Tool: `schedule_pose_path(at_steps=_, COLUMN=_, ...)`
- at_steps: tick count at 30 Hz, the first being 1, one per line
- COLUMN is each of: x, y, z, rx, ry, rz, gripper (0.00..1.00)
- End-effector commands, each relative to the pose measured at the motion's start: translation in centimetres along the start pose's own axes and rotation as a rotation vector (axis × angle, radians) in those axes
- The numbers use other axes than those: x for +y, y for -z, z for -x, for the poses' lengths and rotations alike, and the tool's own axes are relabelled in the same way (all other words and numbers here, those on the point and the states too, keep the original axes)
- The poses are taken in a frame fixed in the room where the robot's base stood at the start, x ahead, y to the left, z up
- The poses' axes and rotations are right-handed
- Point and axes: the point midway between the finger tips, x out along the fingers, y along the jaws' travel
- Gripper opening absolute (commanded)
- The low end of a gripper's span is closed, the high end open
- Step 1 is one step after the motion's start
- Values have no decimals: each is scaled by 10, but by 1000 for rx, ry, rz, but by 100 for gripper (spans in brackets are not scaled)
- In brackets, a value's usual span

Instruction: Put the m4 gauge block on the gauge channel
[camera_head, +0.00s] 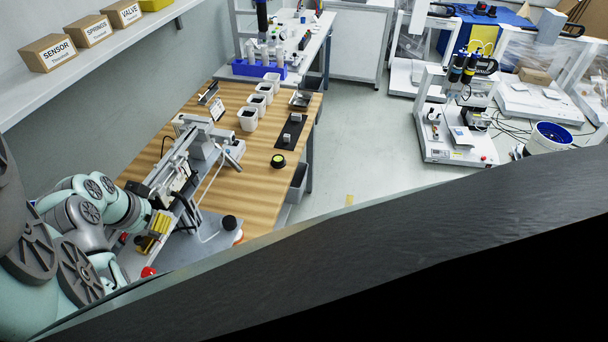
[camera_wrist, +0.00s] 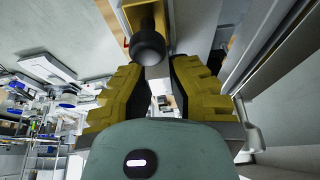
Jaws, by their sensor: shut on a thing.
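My gripper (camera_head: 153,232) has yellow ribbed fingers and is low on the left, beside the grey gantry machine (camera_head: 185,165). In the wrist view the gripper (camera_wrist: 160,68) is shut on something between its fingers. A pale grey patch shows there, but I cannot tell what it is. A dark strip (camera_head: 284,144) lies on the right side of the wooden table and looks like the gauge channel. Two small pale blocks sit on it, a nearer one (camera_head: 287,138) and a farther one (camera_head: 297,117). No m4 marking is readable.
A black round knob (camera_wrist: 147,47) is close to the fingertips. A black disc with a green top (camera_head: 278,160) is near the strip.

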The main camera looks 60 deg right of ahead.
Motion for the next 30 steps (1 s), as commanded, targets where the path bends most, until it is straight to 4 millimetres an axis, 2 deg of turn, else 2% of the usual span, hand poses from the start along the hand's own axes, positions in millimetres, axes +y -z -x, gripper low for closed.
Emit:
schedule_pose_path(at_steps=11, x=1, y=0, z=-5, rx=2, ry=0, rz=-5, gripper=0)
schedule_pose_path(at_steps=12, x=1, y=0, z=-4, rx=2, ry=0, rz=-5, gripper=21)
schedule_pose_path(at_steps=17, x=1, y=0, z=-4, rx=2, ry=0, rz=-4, gripper=37)
schedule_pose_path(at_steps=30, x=0, y=1, z=2, rx=5, ry=3, rz=-2, gripper=38)
